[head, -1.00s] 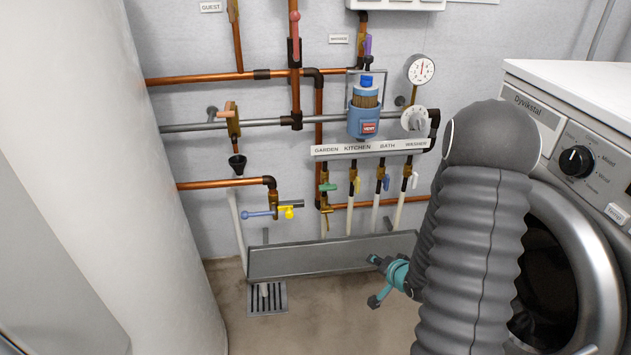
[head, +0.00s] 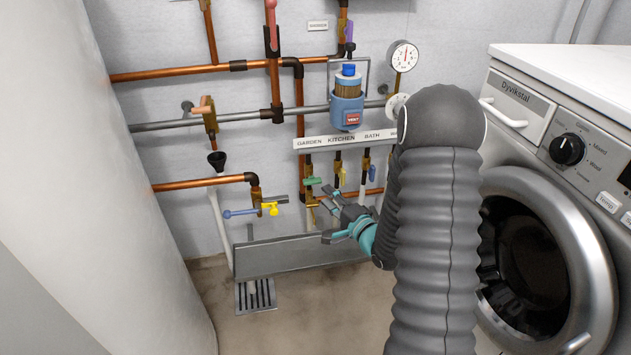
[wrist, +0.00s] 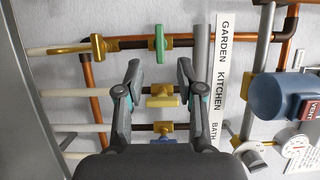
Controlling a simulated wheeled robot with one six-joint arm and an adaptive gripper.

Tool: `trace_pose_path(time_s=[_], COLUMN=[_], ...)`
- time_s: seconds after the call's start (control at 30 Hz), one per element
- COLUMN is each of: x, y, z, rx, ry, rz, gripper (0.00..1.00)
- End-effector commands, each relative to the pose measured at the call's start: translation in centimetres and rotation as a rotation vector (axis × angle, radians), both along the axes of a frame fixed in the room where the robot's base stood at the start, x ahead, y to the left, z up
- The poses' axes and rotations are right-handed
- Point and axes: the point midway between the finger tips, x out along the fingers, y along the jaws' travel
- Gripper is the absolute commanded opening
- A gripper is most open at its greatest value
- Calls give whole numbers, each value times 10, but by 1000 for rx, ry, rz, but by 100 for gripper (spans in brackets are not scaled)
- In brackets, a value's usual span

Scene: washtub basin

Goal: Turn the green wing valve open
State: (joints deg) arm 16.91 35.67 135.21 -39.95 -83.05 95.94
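The green wing valve (head: 313,181) is on the leftmost of the small pipes, under the GARDEN label. In the wrist view its green handle (wrist: 159,44) lies lengthwise up the picture, across its pipe. My gripper (head: 329,214) is open and empty, below and slightly right of the green handle in the head view. In the wrist view my gripper (wrist: 160,66) has its two fingers spread either side of the handle's line, with the handle just beyond the tips. It appears not to touch the handle; the exact distance is unclear.
The neighbouring yellow handle (wrist: 163,90) and blue handle (wrist: 163,131) sit close by. A label strip (head: 345,142) runs above the valves. A blue-handled tap (head: 240,213) with a yellow part is at left. A grey trough (head: 290,257) lies below; a washing machine (head: 560,200) stands at right.

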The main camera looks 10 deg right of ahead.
Motion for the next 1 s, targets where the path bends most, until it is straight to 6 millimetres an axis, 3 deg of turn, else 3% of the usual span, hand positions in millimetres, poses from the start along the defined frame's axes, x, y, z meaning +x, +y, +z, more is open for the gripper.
trace_pose_path(time_s=[0.4, 0.6, 0.9, 0.93, 1.0], x=[66, 79, 81, 81, 81], y=[26, 32, 32, 32, 32], z=[0, 0, 0, 0, 0], rx=[-3, -1, -1, -1, -1], ry=[-1, 1, 1, 1, 1], rz=[-1, -2, -3, -3, -3], gripper=[38, 38, 38, 35, 18])
